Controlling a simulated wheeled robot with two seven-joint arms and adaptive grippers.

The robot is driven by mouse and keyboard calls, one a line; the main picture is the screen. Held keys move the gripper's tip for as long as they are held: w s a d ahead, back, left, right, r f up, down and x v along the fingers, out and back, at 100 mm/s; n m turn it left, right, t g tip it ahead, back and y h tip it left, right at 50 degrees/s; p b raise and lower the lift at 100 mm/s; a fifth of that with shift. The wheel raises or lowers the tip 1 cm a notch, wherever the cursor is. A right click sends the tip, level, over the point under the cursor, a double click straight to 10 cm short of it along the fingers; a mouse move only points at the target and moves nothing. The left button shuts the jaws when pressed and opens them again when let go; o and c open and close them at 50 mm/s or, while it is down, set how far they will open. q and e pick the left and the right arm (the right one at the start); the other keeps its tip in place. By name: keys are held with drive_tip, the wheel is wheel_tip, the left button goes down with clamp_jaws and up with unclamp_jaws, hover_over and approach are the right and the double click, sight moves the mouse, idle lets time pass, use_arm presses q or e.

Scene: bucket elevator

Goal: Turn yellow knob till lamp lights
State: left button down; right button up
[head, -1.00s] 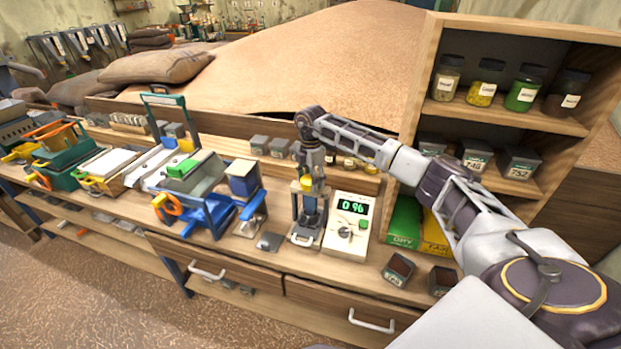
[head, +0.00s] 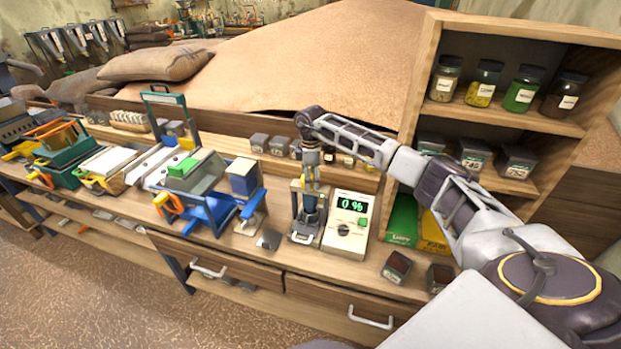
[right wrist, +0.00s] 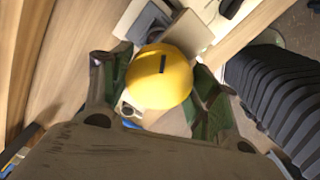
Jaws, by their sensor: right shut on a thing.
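The yellow knob (right wrist: 160,85) is round, with a short dark line on its top, in the right wrist view. My right gripper (right wrist: 155,97) has its green-padded fingers on both sides of the knob and is shut on it. I cannot make out which part is the lamp. My left gripper is not in view.
Two small dark open boxes (head: 397,266) stand right of the meter. A blue and green machine (head: 205,190) stands to the left. A wooden shelf (head: 520,118) with jars is at the right, near my right arm.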

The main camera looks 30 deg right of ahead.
drive_tip(key=shift+d, duration=0.1)
drive_tip(key=o, duration=1)
drive_tip(key=shift+r, duration=0.1)
drive_tip(key=shift+r, duration=5.9)
